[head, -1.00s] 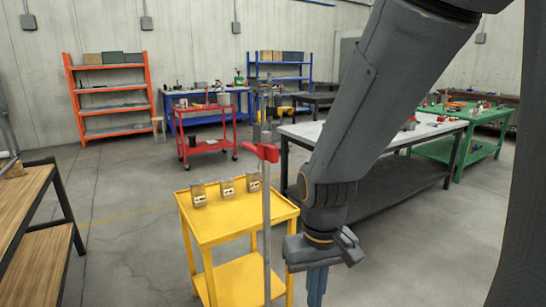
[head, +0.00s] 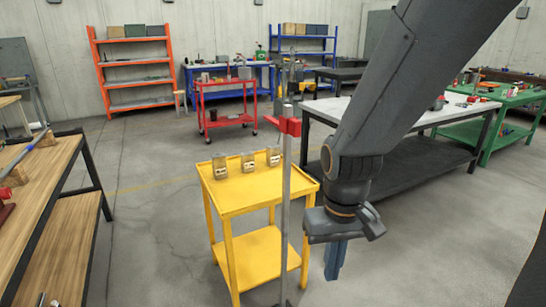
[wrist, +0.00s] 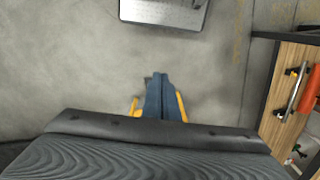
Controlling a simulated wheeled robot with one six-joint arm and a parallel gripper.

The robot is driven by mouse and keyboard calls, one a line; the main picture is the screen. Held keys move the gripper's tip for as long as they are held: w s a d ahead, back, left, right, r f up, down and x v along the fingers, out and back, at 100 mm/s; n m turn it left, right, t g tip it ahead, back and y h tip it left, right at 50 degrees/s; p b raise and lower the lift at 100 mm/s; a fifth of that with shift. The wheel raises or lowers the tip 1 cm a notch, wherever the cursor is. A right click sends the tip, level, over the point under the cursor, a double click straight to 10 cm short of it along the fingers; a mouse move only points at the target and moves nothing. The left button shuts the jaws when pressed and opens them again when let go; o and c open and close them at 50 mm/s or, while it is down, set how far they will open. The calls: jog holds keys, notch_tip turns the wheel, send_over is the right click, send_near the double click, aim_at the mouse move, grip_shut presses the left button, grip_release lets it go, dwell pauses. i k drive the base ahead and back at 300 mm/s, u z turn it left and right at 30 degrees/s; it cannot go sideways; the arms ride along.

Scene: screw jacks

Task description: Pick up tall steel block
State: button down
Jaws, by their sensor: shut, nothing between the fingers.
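My gripper (head: 335,264) hangs fingers down, to the right of the cart and apart from the blocks. Its blue fingers are together and empty, as the wrist view (wrist: 160,78) also shows. No block is recognisable in the wrist view.
A wooden-topped bench (head: 45,180) is at left. A white-topped table (head: 335,108) stands behind my arm. Open floor lies between bench and cart.

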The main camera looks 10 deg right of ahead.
aim_at(273, 152)
jog(key=z, duration=0.6)
jog(key=k, duration=1)
jog(key=z, duration=1.4)
jog(key=i, duration=1.75)
jog(key=u, duration=0.3)
jog(key=i, duration=1.8)
jog(key=u, duration=0.65)
jog(key=i, duration=1.05)
jog(key=u, duration=1.65)
jog(key=i, duration=0.85)
jog(key=u, duration=1.45)
jog(key=i, duration=1.2)
jog(key=u, duration=0.3)
